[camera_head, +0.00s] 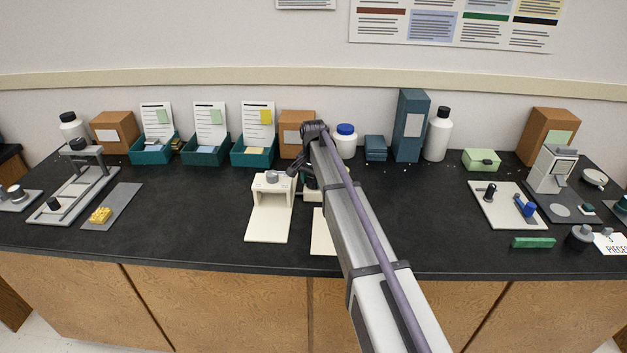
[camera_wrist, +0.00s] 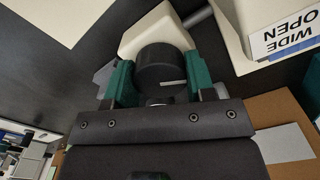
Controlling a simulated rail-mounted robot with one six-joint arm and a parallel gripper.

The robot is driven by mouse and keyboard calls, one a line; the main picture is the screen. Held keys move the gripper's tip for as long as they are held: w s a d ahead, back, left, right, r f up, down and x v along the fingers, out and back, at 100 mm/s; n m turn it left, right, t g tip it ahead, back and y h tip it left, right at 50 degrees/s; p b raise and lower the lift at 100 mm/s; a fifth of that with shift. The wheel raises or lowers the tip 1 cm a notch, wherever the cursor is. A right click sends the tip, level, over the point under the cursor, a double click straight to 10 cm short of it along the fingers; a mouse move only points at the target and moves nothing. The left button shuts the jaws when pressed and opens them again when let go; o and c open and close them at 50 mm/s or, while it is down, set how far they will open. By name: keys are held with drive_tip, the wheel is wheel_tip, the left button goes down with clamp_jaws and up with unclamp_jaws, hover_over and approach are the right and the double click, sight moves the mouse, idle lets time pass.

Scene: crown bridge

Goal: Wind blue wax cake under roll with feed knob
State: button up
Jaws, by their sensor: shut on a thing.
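My gripper (camera_wrist: 161,84) has its two green fingers on either side of a black round knob (camera_wrist: 162,66) with a pale line on its face. The knob sits against a cream block (camera_wrist: 158,30). In the head view my gripper (camera_head: 309,180) is beside the cream stand in the middle of the bench, partly hidden by my arm. A blue piece (camera_head: 525,207) lies on a white board at the right; I cannot tell whether it is the wax cake. No roll can be made out clearly near my gripper.
A cream stand (camera_head: 272,192) with a grey knob is left of my gripper. A "WIDE OPEN" label (camera_wrist: 291,34) is close in the wrist view. Teal bins (camera_head: 205,155), boxes and bottles line the wall. A yellow lump (camera_head: 101,215) lies at left. The bench front is mostly clear.

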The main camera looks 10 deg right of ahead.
sight(313, 178)
idle(0.4)
drive_tip(key=o, duration=0.9)
wheel_tip(313, 178, up, 11)
drive_tip(key=p, duration=1)
drive_tip(key=shift+f+p, duration=0.1)
drive_tip(key=shift+p, duration=0.3)
drive_tip(key=s+n, duration=0.2)
drive_tip(key=s, duration=1)
drive_tip(key=s+n, duration=0.3)
drive_tip(key=s, duration=0.9)
drive_tip(key=s+n, duration=0.3)
drive_tip(key=s, duration=0.9)
drive_tip(key=shift+s, duration=0.4)
